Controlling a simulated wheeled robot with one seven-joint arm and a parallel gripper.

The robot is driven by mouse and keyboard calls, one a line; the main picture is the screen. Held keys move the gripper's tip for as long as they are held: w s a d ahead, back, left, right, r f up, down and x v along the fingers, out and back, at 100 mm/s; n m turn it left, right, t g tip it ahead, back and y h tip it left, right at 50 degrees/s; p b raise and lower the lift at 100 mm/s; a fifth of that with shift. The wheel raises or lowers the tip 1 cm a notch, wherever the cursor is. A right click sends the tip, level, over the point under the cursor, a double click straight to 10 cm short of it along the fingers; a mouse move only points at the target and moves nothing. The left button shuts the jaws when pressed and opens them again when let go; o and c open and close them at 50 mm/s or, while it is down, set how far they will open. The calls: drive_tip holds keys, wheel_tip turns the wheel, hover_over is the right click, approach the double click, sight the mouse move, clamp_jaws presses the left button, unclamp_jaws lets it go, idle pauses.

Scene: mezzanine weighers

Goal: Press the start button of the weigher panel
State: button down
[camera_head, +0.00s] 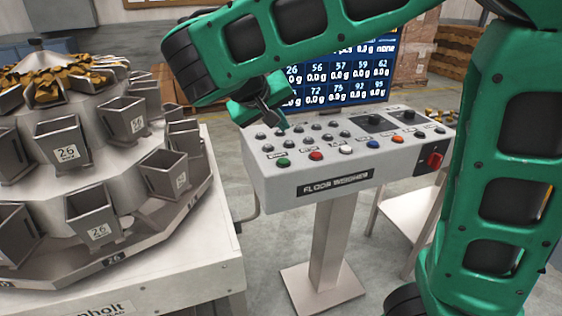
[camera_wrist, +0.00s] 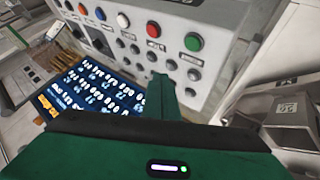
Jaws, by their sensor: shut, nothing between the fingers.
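The weigher panel (camera_head: 310,186) is a light grey console on a post, marked "FLOOR WEIGHER". Along its front row, a green button (camera_head: 282,162) is leftmost, followed by red (camera_head: 316,156), white (camera_head: 345,150) and blue buttons (camera_head: 372,144). Another red and green button are farther right. The small labels are too blurred to read surely. The leftmost green button also shows in the wrist view (camera_wrist: 194,42). My gripper (camera_head: 281,124) is shut and empty, above the panel's back left part, behind the green button. In the wrist view its fingers (camera_wrist: 161,84) point toward the grey buttons.
Several dark grey buttons (camera_head: 309,138) fill the panel behind the coloured row. A blue display (camera_head: 345,75) stands at its back. A red rotary switch (camera_head: 434,160) is at the right end. A multihead weigher with steel hoppers (camera_head: 64,147) stands left. Space above the front row is clear.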

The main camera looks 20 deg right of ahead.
sight(281, 163)
drive_tip(key=shift+f, duration=3.5)
drive_tip(key=shift+f, duration=0.15)
drive_tip(key=shift+s+f, duration=0.15)
drive_tip(key=shift+f, duration=0.1)
drive_tip(key=shift+f, duration=0.4)
drive_tip(key=shift+r, duration=0.85)
drive_tip(key=shift+r, duration=2.55)
drive_tip(key=shift+d, duration=0.1)
